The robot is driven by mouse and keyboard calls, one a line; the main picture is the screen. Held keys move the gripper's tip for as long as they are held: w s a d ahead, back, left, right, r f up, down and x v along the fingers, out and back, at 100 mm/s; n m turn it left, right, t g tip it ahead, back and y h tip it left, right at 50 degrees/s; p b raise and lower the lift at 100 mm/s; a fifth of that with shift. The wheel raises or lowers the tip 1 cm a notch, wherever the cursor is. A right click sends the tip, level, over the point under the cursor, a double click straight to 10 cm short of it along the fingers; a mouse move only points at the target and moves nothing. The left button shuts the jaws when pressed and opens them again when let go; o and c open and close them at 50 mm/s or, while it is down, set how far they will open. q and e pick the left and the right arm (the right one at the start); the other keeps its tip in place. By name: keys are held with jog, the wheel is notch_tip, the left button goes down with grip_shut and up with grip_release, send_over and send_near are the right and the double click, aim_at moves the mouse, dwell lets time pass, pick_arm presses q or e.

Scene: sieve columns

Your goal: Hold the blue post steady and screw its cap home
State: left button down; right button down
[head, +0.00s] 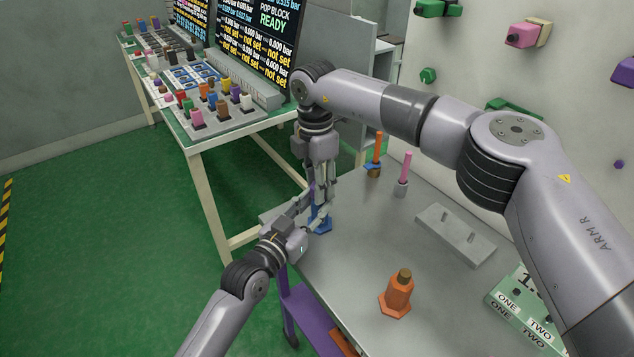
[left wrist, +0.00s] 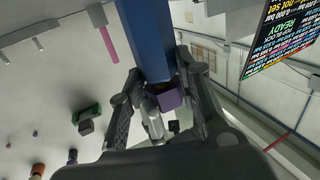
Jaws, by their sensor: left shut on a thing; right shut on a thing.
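The blue post (head: 321,224) stands at the far left edge of the grey table, mostly covered by my grippers. My left gripper (head: 312,219) reaches in from the lower left and is shut on the post. In the left wrist view the blue post (left wrist: 148,38) runs between its two fingers (left wrist: 163,80). A purple cap (left wrist: 170,99) shows at the post's end there. My right gripper (head: 319,196) points straight down above the post and is shut on the cap, which is largely hidden by the fingers. How far the cap is seated cannot be seen.
An orange post with a brown top (head: 397,295) stands near the table's front. A grey block with two pins (head: 455,236), a pink rod (head: 404,168), an orange rod (head: 377,150) and a green labelled box (head: 525,310) lie to the right. A bench (head: 215,142) stands behind.

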jog(key=shift+s+a+f, duration=0.2)
jog(key=shift+s+f, duration=0.15)
jog(key=shift+f, duration=0.2)
jog(key=shift+s+a+f, duration=0.15)
jog(key=shift+s+f, duration=0.2)
jog(key=shift+f, duration=0.2)
jog(key=c, duration=2.3)
grip_release()
jog(key=shift+a+f, duration=0.15)
jog(key=shift+o, duration=0.2)
jog(key=o, duration=1.2)
jog(key=shift+w, duration=0.1)
jog(key=shift+w+f, duration=0.1)
jog(key=shift+w, duration=0.05)
